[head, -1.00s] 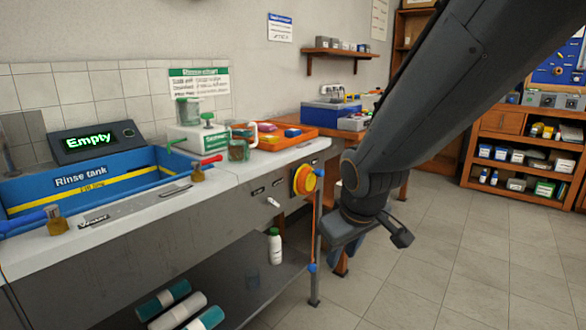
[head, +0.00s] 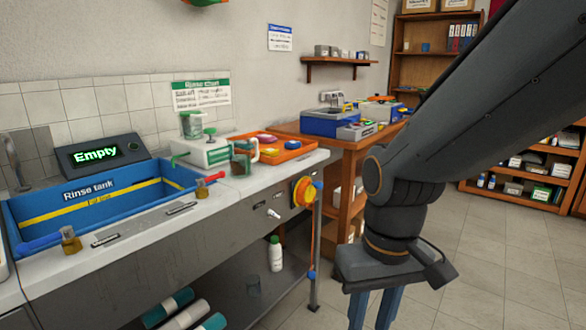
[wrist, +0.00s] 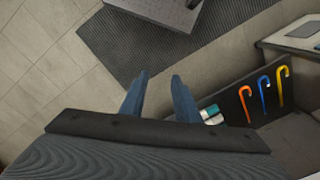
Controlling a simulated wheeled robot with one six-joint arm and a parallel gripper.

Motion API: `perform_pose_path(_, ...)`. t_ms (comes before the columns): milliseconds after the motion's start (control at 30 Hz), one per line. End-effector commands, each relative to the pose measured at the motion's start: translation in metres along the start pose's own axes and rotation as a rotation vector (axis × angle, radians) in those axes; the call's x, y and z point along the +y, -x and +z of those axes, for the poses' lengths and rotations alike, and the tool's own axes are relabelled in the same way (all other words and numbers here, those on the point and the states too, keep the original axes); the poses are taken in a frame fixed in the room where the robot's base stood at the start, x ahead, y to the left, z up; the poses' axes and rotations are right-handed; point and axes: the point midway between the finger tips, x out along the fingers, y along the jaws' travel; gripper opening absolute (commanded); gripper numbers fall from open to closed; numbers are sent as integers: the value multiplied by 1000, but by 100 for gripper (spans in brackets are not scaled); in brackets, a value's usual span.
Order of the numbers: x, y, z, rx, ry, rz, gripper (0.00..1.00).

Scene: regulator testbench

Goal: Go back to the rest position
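My gripper (head: 375,308) hangs at the lower right of the head view, pointing down, to the right of the bench front and clear of it. Its two blue-grey fingers stand apart. In the wrist view my gripper (wrist: 158,88) is open with nothing between the fingers. Below the fingers there is tiled floor and a dark ribbed mat (wrist: 190,40). My arm crosses the right side of the head view and hides part of the shelving behind it.
The bench holds a blue rinse tank (head: 110,197), with a display (head: 97,155) reading "Empty", and an orange tray (head: 290,152). A yellow-orange knob (head: 302,191) sticks out from the bench front. A wooden table (head: 350,150) stands beyond. Floor (head: 490,250) is open at right.

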Motion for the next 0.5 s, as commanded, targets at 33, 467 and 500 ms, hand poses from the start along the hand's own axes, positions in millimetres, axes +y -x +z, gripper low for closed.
perform_pose_path(33, 4, 11, 2, -2, -14, 2, 29)
perform_pose_path(467, 49, 69, 14, -7, -156, 28, 29)
perform_pose_path(500, 53, 73, 15, -6, -167, 30, 29)
